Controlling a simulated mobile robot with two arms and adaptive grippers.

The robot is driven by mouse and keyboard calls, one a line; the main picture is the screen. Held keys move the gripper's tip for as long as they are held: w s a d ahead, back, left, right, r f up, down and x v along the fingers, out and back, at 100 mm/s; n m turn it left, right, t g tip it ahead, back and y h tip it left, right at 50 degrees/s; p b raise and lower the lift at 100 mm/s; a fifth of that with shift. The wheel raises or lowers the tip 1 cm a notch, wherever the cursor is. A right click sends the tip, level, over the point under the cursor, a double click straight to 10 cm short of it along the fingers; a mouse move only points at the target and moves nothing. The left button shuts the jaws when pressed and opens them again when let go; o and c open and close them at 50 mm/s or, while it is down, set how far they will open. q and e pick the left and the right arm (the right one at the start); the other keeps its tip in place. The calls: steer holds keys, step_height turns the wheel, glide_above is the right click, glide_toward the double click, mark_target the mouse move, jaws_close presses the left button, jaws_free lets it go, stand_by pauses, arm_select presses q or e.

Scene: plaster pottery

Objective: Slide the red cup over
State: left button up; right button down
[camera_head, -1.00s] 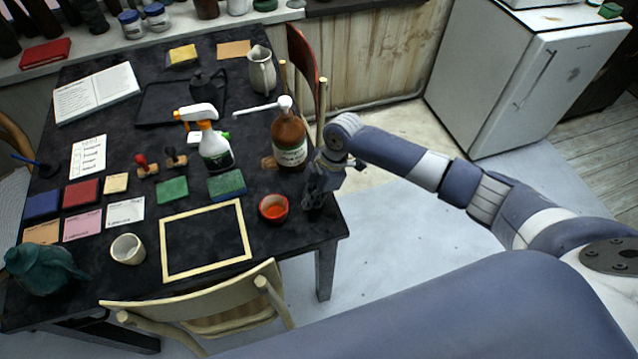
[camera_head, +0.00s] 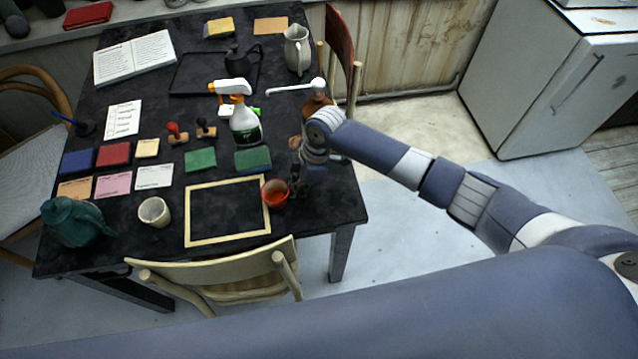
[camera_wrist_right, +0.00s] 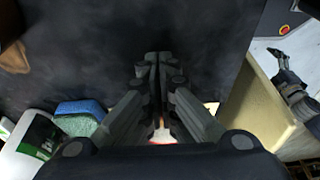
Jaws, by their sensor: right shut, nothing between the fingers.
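The red cup (camera_head: 275,194), with orange-red inside, stands upright near the right front of the black table. It is at the right side of the pale square frame (camera_head: 266,212), seeming to touch or overlap its edge. My right gripper (camera_head: 298,184) is low over the table just right of the cup, very close to it; contact cannot be made out. In the right wrist view the fingers (camera_wrist_right: 157,62) are together and empty. A small reddish patch shows between the finger links there, mostly hidden.
A green sponge (camera_head: 253,161) and a spray bottle (camera_head: 244,124) stand behind the cup. The pump bottle (camera_head: 317,100) is partly hidden by my right wrist. A cream cup (camera_head: 154,212) stands left of the frame. A wooden chair (camera_head: 225,265) is at the front edge.

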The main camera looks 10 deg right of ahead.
mark_target(244, 206)
steer(key=a+b, duration=0.2)
steer(key=a, duration=1.1)
steer(key=shift+a, duration=0.35)
steer(key=shift+d, duration=0.15)
